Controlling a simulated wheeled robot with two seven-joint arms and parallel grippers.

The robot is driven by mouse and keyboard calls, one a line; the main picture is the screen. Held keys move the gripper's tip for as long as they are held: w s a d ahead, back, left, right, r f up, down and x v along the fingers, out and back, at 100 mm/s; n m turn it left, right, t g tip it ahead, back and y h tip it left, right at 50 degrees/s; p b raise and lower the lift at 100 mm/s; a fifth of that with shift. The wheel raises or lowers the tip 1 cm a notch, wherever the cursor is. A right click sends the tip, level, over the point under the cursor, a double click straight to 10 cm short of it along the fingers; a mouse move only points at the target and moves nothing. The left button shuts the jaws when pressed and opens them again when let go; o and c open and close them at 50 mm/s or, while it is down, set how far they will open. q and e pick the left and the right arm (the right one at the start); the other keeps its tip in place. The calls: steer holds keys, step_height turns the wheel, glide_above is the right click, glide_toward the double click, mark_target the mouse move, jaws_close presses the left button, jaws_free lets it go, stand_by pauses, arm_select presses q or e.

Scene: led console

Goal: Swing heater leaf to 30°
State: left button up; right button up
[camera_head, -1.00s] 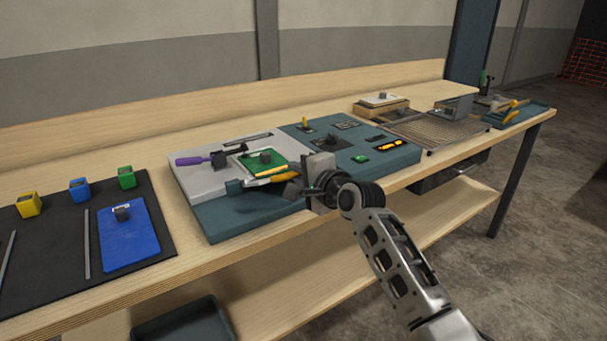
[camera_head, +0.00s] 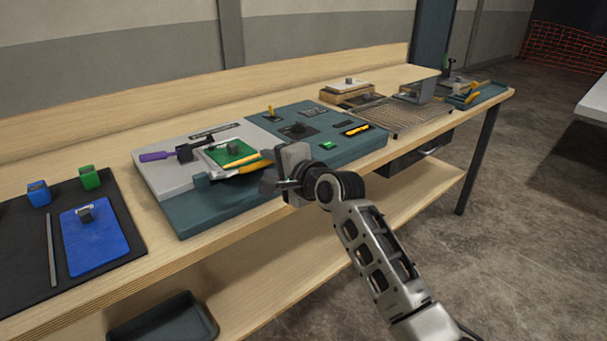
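My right gripper (camera_head: 272,181) is at the front edge of the teal and grey console (camera_head: 220,219), over or just in front of it. Its dark fingers are small and partly hidden by its own body, so whether they are open is unclear. I cannot tell for sure which part is the heater leaf. Candidates at the far end of the bench are a pale plate with a knob (camera_head: 348,83) on a wooden base and a grey bracket-like plate (camera_head: 427,90) by the wire mesh. Both are well away from the gripper. My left gripper is not in view.
The console carries a green board (camera_head: 231,153), a purple-handled tool (camera_head: 155,156) and a yellow-handled tool (camera_head: 252,161). A black mat (camera_head: 25,263) with a blue plate (camera_head: 92,236) lies at left. A wire mesh rack (camera_head: 385,114) lies beyond the console. Floor at right is open.

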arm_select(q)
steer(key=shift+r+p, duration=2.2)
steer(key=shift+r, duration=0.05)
arm_select(e)
steer(key=r+v, duration=0.2)
steer(key=v, duration=0.9)
steer(key=r+v, duration=0.3)
steer(key=v, duration=0.9)
steer(key=shift+w+a, duration=0.2)
steer(key=shift+f, duration=0.1)
steer(key=s+d+f+n+g+h, duration=0.1)
steer(key=s+d+f+n+h, duration=0.15)
steer(key=f, duration=0.85)
steer(key=s+d+f+n+h, duration=0.2)
steer(key=s+f+n+h, duration=0.1)
steer(key=f, duration=0.8)
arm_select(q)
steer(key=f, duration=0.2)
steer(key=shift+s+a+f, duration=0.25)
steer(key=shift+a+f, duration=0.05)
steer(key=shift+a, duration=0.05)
arm_select(e)
steer(key=s+f+n+g+h, duration=0.1)
steer(key=s+f+n, duration=0.7)
steer(key=s+f, duration=0.4)
steer(key=shift+s+d+f+g, duration=0.15)
steer(key=shift+d+f+g, duration=0.2)
steer(key=shift+f, duration=0.1)
